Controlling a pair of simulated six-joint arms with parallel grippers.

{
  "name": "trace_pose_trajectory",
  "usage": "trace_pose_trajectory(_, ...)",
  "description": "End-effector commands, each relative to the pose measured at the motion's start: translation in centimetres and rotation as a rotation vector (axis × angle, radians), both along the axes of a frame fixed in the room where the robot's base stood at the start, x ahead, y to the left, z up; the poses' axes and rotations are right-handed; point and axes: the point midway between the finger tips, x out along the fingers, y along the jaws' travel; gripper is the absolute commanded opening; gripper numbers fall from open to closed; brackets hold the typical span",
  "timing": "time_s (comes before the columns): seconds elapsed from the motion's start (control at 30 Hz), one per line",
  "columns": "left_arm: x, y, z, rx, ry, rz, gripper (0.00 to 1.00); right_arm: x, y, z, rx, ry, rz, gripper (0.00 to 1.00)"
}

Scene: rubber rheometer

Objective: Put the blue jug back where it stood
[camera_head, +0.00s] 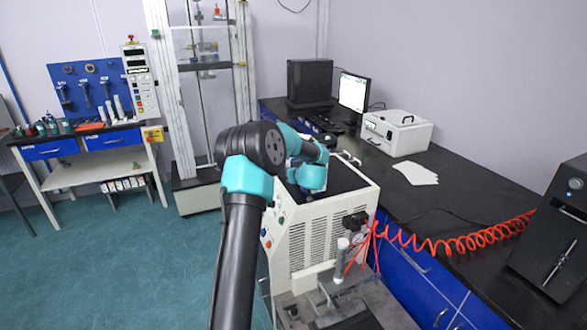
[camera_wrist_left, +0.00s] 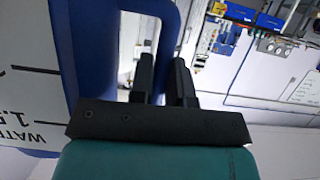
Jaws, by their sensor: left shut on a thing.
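The blue jug (camera_wrist_left: 66,60) fills the left side of the left wrist view. In the head view my left arm reaches over the white machine (camera_head: 312,236). There my wrist hides the gripper, and I cannot make out the jug. My right gripper is out of view.
A black-topped bench (camera_head: 462,198) on the right carries a white instrument (camera_head: 396,133), a monitor (camera_head: 354,91), papers (camera_head: 415,173) and a black box (camera_head: 556,235). A red coiled hose (camera_head: 470,240) runs to the machine. A tall frame (camera_head: 172,95) stands behind. The floor at left is clear.

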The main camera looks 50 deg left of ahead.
Motion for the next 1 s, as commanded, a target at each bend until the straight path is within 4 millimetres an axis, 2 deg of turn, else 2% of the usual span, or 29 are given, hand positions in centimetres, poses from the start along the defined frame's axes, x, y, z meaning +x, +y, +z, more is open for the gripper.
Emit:
trace_pose_trajectory(0.4,0.04,0.08,0.11,0.003,-0.008,0.003,0.0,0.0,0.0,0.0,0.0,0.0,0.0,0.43)
trace_pose_trajectory(0.43,0.01,0.0,-0.22,0.0,-0.002,0.001,0.19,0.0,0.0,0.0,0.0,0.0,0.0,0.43)
trace_pose_trajectory(0.67,0.0,0.0,-0.21,0.0,-0.002,0.001,0.41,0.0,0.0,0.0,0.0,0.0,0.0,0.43)
trace_pose_trajectory(1.0,0.0,0.01,0.06,0.001,-0.002,0.001,0.42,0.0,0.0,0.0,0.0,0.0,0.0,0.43)
